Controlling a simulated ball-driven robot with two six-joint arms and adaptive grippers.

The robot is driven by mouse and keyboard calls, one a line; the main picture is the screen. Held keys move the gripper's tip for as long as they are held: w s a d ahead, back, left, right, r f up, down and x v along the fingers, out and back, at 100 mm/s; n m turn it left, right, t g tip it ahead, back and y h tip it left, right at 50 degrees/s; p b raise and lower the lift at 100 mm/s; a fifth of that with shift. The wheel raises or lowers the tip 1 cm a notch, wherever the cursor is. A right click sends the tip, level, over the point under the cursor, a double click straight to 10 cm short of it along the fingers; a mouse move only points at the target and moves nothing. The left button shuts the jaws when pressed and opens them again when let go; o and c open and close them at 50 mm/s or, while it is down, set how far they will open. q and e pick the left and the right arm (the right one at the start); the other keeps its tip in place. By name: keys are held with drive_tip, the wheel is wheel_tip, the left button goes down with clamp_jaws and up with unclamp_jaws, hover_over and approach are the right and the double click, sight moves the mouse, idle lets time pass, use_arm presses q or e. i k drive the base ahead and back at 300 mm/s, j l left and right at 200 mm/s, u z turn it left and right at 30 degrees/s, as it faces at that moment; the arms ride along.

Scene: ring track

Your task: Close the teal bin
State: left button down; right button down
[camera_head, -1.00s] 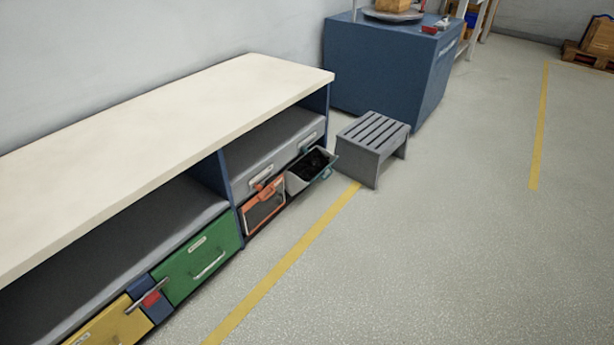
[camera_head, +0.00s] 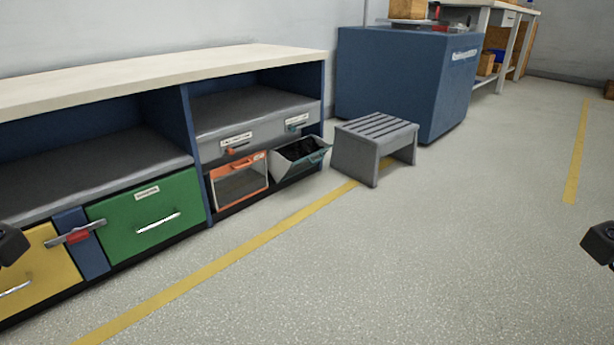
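The teal bin (camera_head: 300,158) is at the right end of the low bench, in its bottom row. It is tilted outward and open, with a grey body, a teal handle at its front edge and dark contents inside. The orange-framed bin (camera_head: 239,183) beside it on the left looks shut. Dark parts of my arms show at the left and right picture edges. Neither gripper's fingers are in view, and both arms are well apart from the bin.
A grey slatted step stool (camera_head: 374,145) stands on the floor just right of the teal bin. A green drawer (camera_head: 150,215) and a yellow drawer (camera_head: 45,268) are shut at the left. A blue cabinet (camera_head: 405,80) stands behind. The floor (camera_head: 400,265) in front is clear.

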sight(283, 162)
drive_tip(key=i+u, duration=0.1)
drive_tip(key=i, duration=0.95)
drive_tip(key=i+l+u, duration=0.15)
drive_tip(key=i, duration=0.95)
